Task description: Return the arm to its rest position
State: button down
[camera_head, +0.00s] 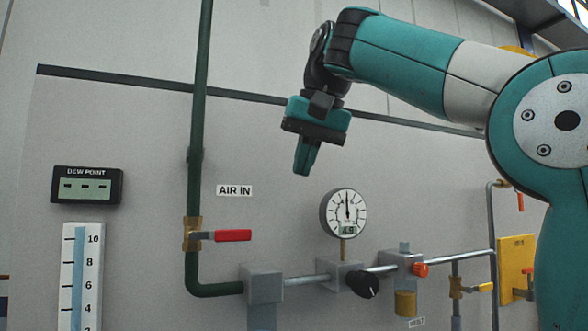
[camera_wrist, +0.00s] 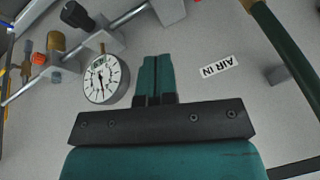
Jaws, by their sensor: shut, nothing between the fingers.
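My arm is raised in front of the wall panel in the head view, bent at the wrist. My gripper (camera_head: 304,172) is teal with a dark bracket and points down. Its fingers are shut together with nothing between them. It hangs above and left of the round pressure gauge (camera_head: 344,212), apart from it. In the wrist view my gripper (camera_wrist: 155,58) shows both fingers touching along their length. The gauge also shows in the wrist view (camera_wrist: 105,80), left of the fingers. The AIR IN label (camera_head: 234,190) is on the panel, left of and below the fingertips.
A green pipe (camera_head: 197,130) runs down the panel to a valve with a red handle (camera_head: 233,235). A DEW POINT display (camera_head: 87,186) and a blue scale (camera_head: 82,275) are at left. A black knob (camera_head: 363,285) and a yellow box (camera_head: 515,268) are at lower right.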

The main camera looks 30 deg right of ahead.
jog(key=shift+f, duration=0.1)
jog(key=s+a+f+n+g, duration=0.1)
jog(key=a+f+n, duration=0.3)
jog(key=f, duration=0.7)
jog(key=s+a+f+n+g, duration=0.1)
jog(key=a+f+n, duration=0.3)
jog(key=f, duration=0.6)
jog(key=s+a+f+n+g+y, duration=0.1)
jog(key=s+a+f+n, duration=0.1)
jog(key=s+f, duration=0.5)
jog(key=s+a+f+n+g+y, duration=0.1)
jog(key=s+a+f+n+y, duration=0.1)
jog(key=s+a+f, duration=0.3)
notch_tip(320, 180, down, 3)
jog(key=shift+s+r+g+y, duration=0.15)
jog(key=shift+s+g+y, duration=0.2)
jog(key=shift+s, duration=0.8)
